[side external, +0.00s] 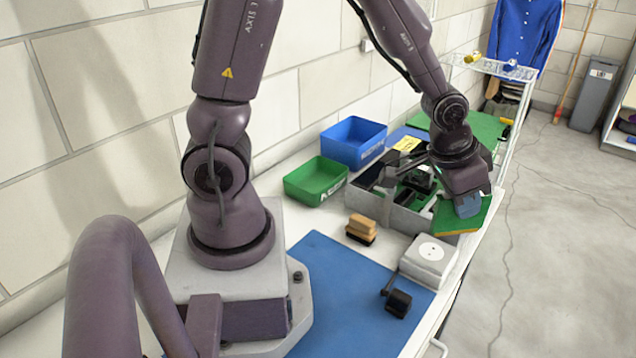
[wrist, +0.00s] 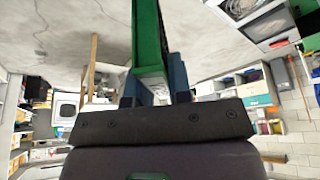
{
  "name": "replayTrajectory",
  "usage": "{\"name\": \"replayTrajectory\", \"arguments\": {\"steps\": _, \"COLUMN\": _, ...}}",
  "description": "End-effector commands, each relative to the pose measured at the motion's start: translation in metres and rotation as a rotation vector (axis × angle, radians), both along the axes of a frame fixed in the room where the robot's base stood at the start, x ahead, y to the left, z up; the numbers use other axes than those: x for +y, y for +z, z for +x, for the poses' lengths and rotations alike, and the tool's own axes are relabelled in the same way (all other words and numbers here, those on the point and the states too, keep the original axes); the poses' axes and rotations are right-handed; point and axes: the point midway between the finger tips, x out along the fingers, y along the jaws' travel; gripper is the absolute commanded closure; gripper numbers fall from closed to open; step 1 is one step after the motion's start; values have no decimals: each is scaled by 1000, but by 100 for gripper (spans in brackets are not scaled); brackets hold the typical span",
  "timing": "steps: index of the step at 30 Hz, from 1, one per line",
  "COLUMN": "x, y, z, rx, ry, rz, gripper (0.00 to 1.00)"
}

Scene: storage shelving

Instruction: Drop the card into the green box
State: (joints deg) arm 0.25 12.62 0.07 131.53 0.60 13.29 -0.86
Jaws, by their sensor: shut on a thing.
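The green card (side external: 446,216), a flat board with a yellowish edge, hangs at the right end of the grey tray, near the shelf's front edge. My gripper (side external: 467,204) is shut on it with bluish fingers. The wrist view also shows the card (wrist: 147,40) standing out between the two fingers of my gripper (wrist: 154,86). The green box (side external: 314,182) is an open bin at the back left, apart from the card. I cannot tell whether the card touches the tray.
A blue bin (side external: 352,142) stands behind the green box. The grey tray (side external: 373,208) holds dark parts and green boards. Brown brushes (side external: 361,228), a white socket box (side external: 428,257) and a small black device (side external: 397,302) lie in front. The blue mat (side external: 345,285) is mostly clear.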

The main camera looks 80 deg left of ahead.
Motion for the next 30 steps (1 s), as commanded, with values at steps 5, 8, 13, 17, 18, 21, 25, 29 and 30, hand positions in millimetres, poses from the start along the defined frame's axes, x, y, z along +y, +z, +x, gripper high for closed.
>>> {"name": "replayTrajectory", "arguments": {"steps": 5, "x": 0, "y": 0, "z": 1, "rx": 0, "ry": -4, "rz": 0, "gripper": 100}}
{"name": "replayTrajectory", "arguments": {"steps": 8, "x": 0, "y": 0, "z": 1, "rx": 0, "ry": -4, "rz": -1, "gripper": 100}}
{"name": "replayTrajectory", "arguments": {"steps": 13, "x": 1, "y": 0, "z": 1, "rx": 0, "ry": -2, "rz": 0, "gripper": 100}}
{"name": "replayTrajectory", "arguments": {"steps": 17, "x": 12, "y": -1, "z": 1, "rx": 3, "ry": 40, "rz": -3, "gripper": 100}}
{"name": "replayTrajectory", "arguments": {"steps": 18, "x": 20, "y": -2, "z": 1, "rx": 6, "ry": 72, "rz": -4, "gripper": 100}}
{"name": "replayTrajectory", "arguments": {"steps": 21, "x": 52, "y": -5, "z": -2, "rx": 13, "ry": 201, "rz": -10, "gripper": 100}}
{"name": "replayTrajectory", "arguments": {"steps": 25, "x": 112, "y": -10, "z": -14, "rx": 24, "ry": 442, "rz": -18, "gripper": 100}}
{"name": "replayTrajectory", "arguments": {"steps": 29, "x": 173, "y": -15, "z": -38, "rx": 29, "ry": 701, "rz": -24, "gripper": 100}}
{"name": "replayTrajectory", "arguments": {"steps": 30, "x": 190, "y": -16, "z": -48, "rx": 30, "ry": 780, "rz": -24, "gripper": 100}}
